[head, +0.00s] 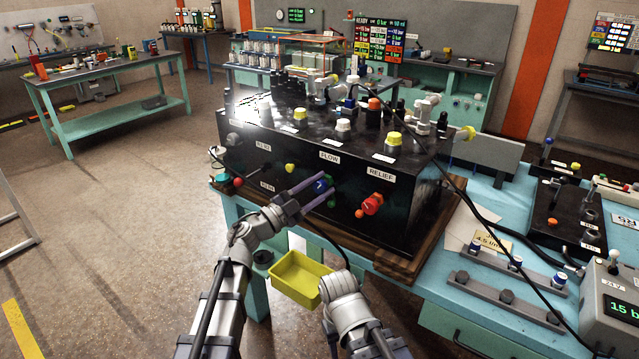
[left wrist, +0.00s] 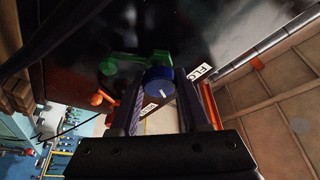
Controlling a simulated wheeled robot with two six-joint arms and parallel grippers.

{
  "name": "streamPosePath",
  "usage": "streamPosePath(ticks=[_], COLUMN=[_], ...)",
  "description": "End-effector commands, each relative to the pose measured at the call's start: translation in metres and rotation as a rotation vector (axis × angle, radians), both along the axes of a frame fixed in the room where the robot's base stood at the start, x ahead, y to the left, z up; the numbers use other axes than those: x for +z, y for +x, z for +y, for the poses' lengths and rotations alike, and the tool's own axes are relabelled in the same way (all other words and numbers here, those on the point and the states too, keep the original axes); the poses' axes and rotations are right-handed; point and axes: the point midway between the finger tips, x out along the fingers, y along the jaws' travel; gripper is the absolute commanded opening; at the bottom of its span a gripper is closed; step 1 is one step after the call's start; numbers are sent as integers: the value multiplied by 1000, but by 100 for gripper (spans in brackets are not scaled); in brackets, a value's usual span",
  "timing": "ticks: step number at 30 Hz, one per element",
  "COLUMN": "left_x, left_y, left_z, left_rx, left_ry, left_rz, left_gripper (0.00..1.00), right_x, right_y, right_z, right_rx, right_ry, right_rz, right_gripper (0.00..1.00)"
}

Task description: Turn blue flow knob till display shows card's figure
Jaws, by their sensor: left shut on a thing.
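The blue flow knob (head: 321,185) is on the front of the black valve block, below the FLOW label (head: 330,157). It also shows in the left wrist view (left wrist: 158,82), with a pale mark on its face. My left gripper (head: 324,186) is shut on it, one finger on each side. A yellow card (head: 491,241) on the blue bench reads about 4.5, its unit too small to read surely. A grey box at the right has a green-lit display (head: 621,309) reading "15 b", cut off by the frame edge. My right arm shows at the bottom; its fingers do not show.
A red relief knob (head: 372,204) sits right of the blue knob on the black block (head: 414,196). A yellow bin (head: 299,278) is below the block. Black hoses run across the bench (head: 440,272). Floor is free at left.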

Motion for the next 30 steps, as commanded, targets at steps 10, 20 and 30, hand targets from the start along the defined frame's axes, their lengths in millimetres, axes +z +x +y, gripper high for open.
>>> streamPosePath(ticks=[10,20,30], left_x=[2,0,0], left_y=[1,1,1], left_z=[1,0,0], left_rx=[1,2,2], left_ry=[119,150,150], left_rz=[-90,-113,-113], left_gripper=[0,0,50], right_x=[11,12,12], right_y=[0,0,0], right_z=[0,0,0], right_rx=[0,0,0], right_ry=[0,0,0], right_rz=[0,0,0], right_gripper=[50,50,50])
